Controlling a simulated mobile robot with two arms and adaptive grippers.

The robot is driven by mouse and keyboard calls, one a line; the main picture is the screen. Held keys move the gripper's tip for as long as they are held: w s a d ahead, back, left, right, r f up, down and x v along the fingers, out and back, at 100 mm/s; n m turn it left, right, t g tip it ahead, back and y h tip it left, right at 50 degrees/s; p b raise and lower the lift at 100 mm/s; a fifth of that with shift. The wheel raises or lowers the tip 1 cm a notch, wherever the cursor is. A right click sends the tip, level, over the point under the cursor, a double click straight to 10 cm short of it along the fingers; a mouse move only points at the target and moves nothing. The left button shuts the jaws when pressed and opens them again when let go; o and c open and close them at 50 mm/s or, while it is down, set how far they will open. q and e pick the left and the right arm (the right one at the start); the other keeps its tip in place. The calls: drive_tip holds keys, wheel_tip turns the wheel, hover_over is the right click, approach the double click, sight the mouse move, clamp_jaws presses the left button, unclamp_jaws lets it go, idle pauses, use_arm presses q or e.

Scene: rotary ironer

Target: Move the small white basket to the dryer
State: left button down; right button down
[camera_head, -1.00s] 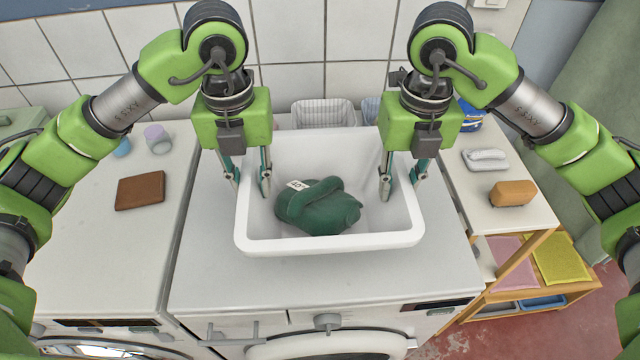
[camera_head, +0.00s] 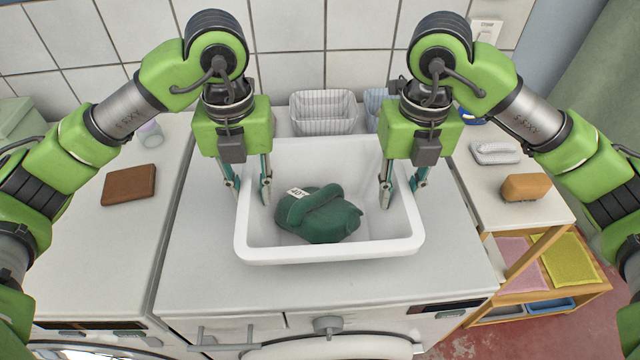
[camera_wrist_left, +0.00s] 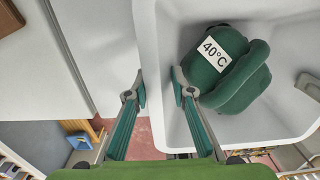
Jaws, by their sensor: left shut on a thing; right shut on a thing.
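A small white basket (camera_head: 330,250), a solid-walled tub, is over the top of the middle white machine (camera_head: 220,285) in the head view. A folded dark green cloth (camera_head: 322,216) with a "40°C" tag lies inside it. My left gripper (camera_head: 248,188) is shut on the basket's left wall, one finger inside and one outside. The left wrist view shows these fingers (camera_wrist_left: 159,95) astride the wall, near the cloth (camera_wrist_left: 232,75). My right gripper (camera_head: 401,187) is shut on the right wall in the same way. I cannot tell whether the basket's bottom touches the machine.
A white ribbed basket (camera_head: 323,113) stands behind, near the tiled wall. A brown folded item (camera_head: 129,186) lies on the left machine. A side table (camera_head: 510,215) at right holds a grey item (camera_head: 495,153) and an orange-brown block (camera_head: 526,187). The left machine's front top is clear.

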use_arm(q)
drive_tip(key=c, duration=1.8)
unclamp_jaws()
drive_tip(key=shift+a, duration=0.2)
use_arm(e)
drive_tip(key=c, duration=1.8)
unclamp_jaws()
drive_tip(key=shift+d, duration=0.2)
use_arm(q)
drive_tip(key=shift+o, duration=0.2)
use_arm(e)
drive_tip(key=shift+o, duration=0.2)
use_arm(q)
drive_tip(key=shift+d, duration=0.1)
use_arm(e)
drive_tip(key=shift+a, duration=0.1)
drive_tip(key=shift+r, duration=0.2)
use_arm(q)
wheel_tip(320, 180, up, 12)
use_arm(e)
wheel_tip(320, 180, up, 12)
drive_tip(key=shift+f, duration=0.2)
